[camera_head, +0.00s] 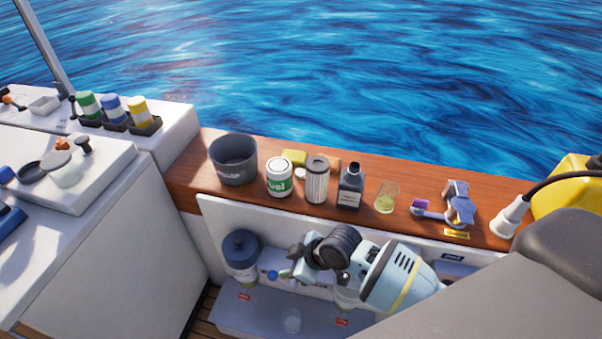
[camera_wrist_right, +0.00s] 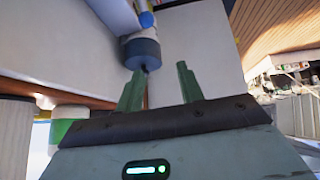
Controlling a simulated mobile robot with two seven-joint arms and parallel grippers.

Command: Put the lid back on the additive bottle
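A dark grey bottle (camera_head: 351,188) with a black neck stands upright on the wooden ledge and looks like the additive bottle. Whether a lid sits on it is too small to tell. A small pale disc (camera_head: 300,174), possibly a lid, lies between the fuel can and the pleated filter. My right gripper (camera_head: 283,274) is below the ledge, in front of the engine hatch, away from the bottle. In the right wrist view its two green fingers (camera_wrist_right: 160,70) stand apart with nothing held between them. My left gripper is not in view.
A grey pot (camera_head: 234,160), fuel can (camera_head: 278,178), pleated filter (camera_head: 317,181), glass cup (camera_head: 386,198) and blue-grey tool (camera_head: 457,204) line the ledge. A blue-topped filter unit (camera_head: 241,250) is left of my right gripper. A yellow container (camera_head: 575,185) stands far right.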

